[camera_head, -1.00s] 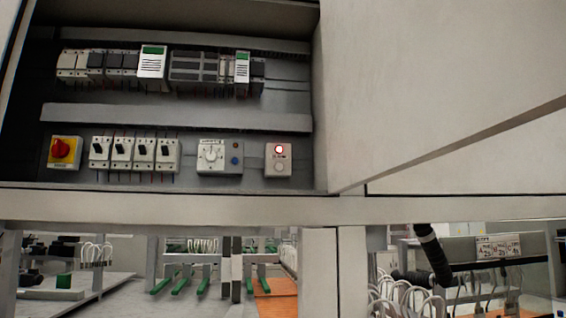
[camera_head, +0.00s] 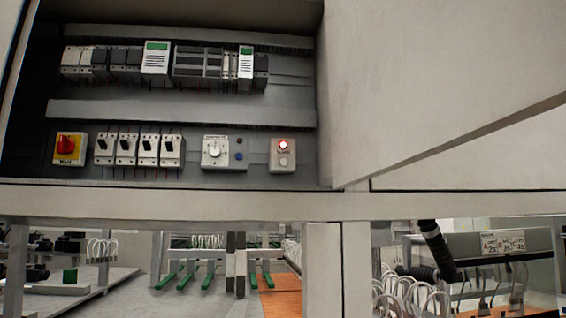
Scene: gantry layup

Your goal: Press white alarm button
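A small pale alarm box (camera_head: 283,153) is mounted at the lower right inside the open electrical cabinet. A red lit lamp (camera_head: 283,145) sits on its upper half. A round white button (camera_head: 283,161) sits below the lamp. Lettering between them is too small to read. Neither of my grippers is in view.
Left of the alarm box are a grey dial box (camera_head: 215,150), several white breakers (camera_head: 126,148) and a red rotary switch on yellow (camera_head: 67,146). The open cabinet door (camera_head: 430,70) fills the upper right. A frame beam (camera_head: 180,201) runs below the cabinet.

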